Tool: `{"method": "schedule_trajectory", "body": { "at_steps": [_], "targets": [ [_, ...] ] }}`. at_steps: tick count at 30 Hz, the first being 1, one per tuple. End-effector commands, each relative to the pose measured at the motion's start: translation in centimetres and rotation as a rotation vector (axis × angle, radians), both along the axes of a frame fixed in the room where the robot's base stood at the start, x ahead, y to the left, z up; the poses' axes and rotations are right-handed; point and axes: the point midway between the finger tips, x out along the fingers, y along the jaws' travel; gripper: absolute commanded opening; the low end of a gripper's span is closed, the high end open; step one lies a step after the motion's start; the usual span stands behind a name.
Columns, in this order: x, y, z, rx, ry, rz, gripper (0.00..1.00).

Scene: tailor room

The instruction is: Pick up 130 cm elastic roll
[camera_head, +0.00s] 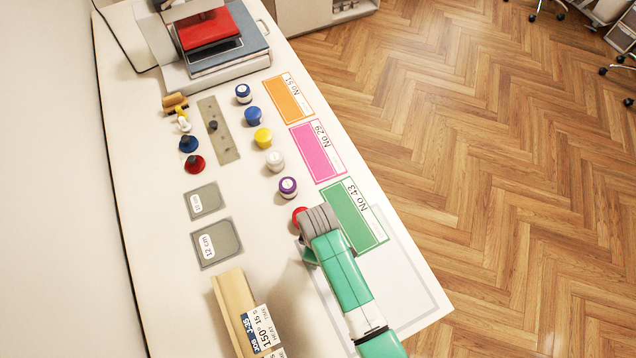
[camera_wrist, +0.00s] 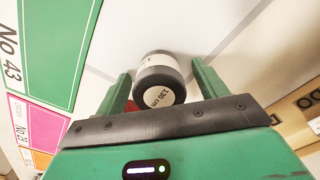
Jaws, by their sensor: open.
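The 130 cm elastic roll (camera_wrist: 158,80) is a dark grey cylinder with a white end label reading "130 cm", seen in the wrist view. It stands on the white table top. My gripper (camera_wrist: 160,74) is open, with one green finger on each side of the roll. The roll is between the fingers; whether either finger touches it I cannot tell. In the head view my green arm and grey wrist cover this spot, and the roll is hidden there.
A green "No 43" card (camera_head: 353,216) lies beside my wrist. A red-topped roll (camera_head: 298,214) is partly hidden behind it. Purple (camera_head: 288,187), white (camera_head: 275,161) and yellow (camera_head: 263,138) rolls stand in line further back.

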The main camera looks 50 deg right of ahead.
Motion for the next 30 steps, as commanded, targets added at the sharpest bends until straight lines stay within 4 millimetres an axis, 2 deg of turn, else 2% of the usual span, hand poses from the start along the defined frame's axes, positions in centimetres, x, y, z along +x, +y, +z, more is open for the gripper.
{"method": "schedule_trajectory", "body": {
  "at_steps": [7,8,12,15,24,30],
  "targets": [
    [0.0,0.0,-0.4,-0.001,-0.001,0.000,0.71],
    [0.0,0.0,-0.4,-0.001,-0.001,0.000,0.67],
    [0.0,0.0,-0.4,-0.001,-0.001,0.000,0.40],
    [0.0,0.0,-0.4,-0.001,-0.001,0.000,0.23],
    [0.0,0.0,-0.1,-0.001,-0.001,0.000,0.23],
    [0.1,0.0,1.9,-0.002,-0.004,0.000,0.23]
  ]
}}
